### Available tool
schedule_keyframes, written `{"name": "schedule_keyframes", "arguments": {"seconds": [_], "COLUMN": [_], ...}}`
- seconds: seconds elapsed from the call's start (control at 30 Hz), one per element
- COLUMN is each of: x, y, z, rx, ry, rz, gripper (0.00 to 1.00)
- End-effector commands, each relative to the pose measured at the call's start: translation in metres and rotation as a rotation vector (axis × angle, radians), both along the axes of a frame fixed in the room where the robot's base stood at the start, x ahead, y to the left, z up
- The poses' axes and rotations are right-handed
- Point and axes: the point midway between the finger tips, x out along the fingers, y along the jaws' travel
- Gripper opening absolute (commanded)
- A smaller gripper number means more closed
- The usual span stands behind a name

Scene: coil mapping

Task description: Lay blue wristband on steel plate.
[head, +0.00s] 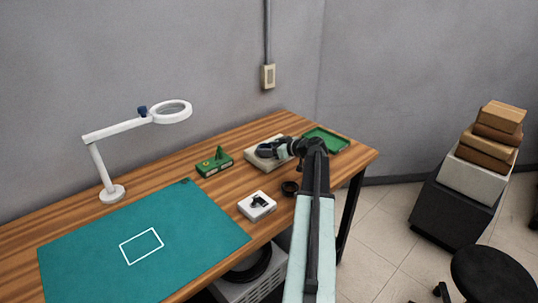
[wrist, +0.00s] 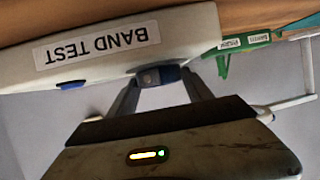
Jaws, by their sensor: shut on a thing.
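My gripper (wrist: 158,78) is shut on a small dark-blue piece with a grey square face (wrist: 158,76), which looks like part of the blue wristband. The rest of the band is hidden. In the wrist view the fingertips are right against the edge of a pale box labelled BAND TEST (wrist: 185,40); whether the held piece touches it I cannot tell. In the head view my gripper (head: 266,152) reaches left over this beige box (head: 262,165) and covers much of its top. I cannot make out the steel plate clearly in either view.
A green stand (head: 214,162) is left of the box, and a green tray (head: 325,140) is right, behind my arm. A white box (head: 257,205) and small dark round item (head: 289,188) are in front. A teal mat (head: 190,230) and white magnifier lamp (head: 113,193) are left.

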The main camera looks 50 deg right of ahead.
Motion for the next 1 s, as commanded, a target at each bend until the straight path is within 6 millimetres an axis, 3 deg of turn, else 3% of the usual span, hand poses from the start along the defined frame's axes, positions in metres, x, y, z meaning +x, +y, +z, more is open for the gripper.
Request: {"name": "schedule_keyframes", "arguments": {"seconds": [0.33, 0.37, 0.43, 0.83, 1.0], "x": [0.000, 0.000, 0.000, -0.002, -0.037], "y": [0.000, 0.000, 0.000, 0.000, -0.001], "z": [-0.004, -0.004, -0.003, 0.005, 0.021], "rx": [0.000, 0.000, 0.000, 0.000, 0.000], "ry": [0.000, 0.000, 0.000, 0.000, 0.000], "rz": [0.000, 0.000, 0.000, 0.000, -0.002], "gripper": [0.21, 0.62, 0.81, 0.81, 0.81]}}
